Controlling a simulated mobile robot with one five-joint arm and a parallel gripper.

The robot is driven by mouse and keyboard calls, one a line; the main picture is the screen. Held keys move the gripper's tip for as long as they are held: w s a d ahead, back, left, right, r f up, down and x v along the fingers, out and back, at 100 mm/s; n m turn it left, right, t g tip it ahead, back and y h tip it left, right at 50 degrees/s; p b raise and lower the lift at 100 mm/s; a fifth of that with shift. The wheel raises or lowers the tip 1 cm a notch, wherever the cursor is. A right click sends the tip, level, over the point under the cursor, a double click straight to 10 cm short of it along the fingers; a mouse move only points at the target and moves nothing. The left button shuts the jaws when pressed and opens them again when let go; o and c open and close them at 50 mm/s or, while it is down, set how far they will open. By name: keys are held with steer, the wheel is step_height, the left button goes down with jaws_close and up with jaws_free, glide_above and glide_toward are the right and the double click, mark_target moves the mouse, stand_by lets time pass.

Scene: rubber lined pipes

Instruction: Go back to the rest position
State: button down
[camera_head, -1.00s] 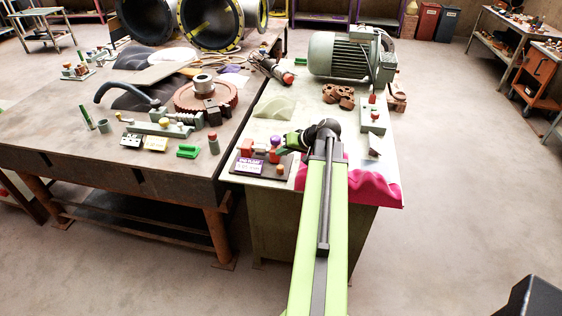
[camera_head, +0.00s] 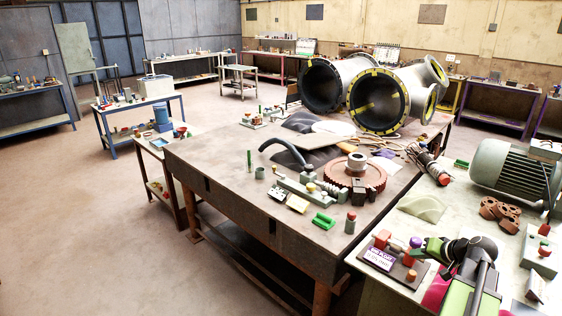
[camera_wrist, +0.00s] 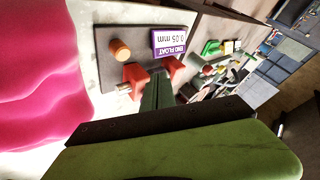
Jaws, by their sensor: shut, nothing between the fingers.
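My gripper (camera_head: 436,248) is at the lower right in the head view, with green parts and a dark wrist joint. It is shut and holds nothing. It is over or beside the dark END FLOAT plate (camera_head: 402,277) on the light-topped bench (camera_head: 385,301); I cannot tell whether they touch. In the wrist view my gripper (camera_wrist: 157,92) reaches up from a large green link. Its tip lies in front of the plate (camera_wrist: 118,42), near red blocks (camera_wrist: 135,77), an orange knob (camera_wrist: 120,49) and the purple-and-white label (camera_wrist: 169,42).
Pink wavy material (camera_wrist: 40,70) lies close by on the bench. A grey motor (camera_head: 512,170) and brown castings (camera_head: 498,212) stand behind my arm. The dark table (camera_head: 215,175) to the left carries a red gear (camera_head: 353,180) and big lined pipes (camera_head: 385,98). Floor is open at left.

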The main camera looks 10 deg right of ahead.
steer(key=w+a+n+g+y, duration=0.1)
steer(key=w+a+n, duration=0.1)
steer(key=w+a, duration=0.5)
steer(key=w+a+n+y, duration=0.15)
steer(key=w+a, duration=0.25)
steer(key=a, duration=0.7)
steer(key=w+a+f+n+g, duration=0.1)
steer(key=a+f+n+g, duration=0.1)
steer(key=a, duration=0.8)
steer(key=a+f+n+g, duration=0.1)
steer(key=a+n, duration=0.1)
steer(key=a, duration=0.9)
steer(key=s+a+f+n+g+h, duration=0.1)
steer(key=s+a+f+g, duration=0.15)
steer(key=a, duration=0.25)
steer(key=s+a+f+n+g+h, duration=0.1)
steer(key=s+a, duration=0.2)
steer(key=a, duration=0.3)
steer(key=s+d+m+g+h, duration=0.1)
steer(key=s+d+m+h, duration=0.1)
steer(key=s+d, duration=0.2)
steer(key=shift+d+f, duration=0.35)
steer(key=shift+d, duration=0.15)
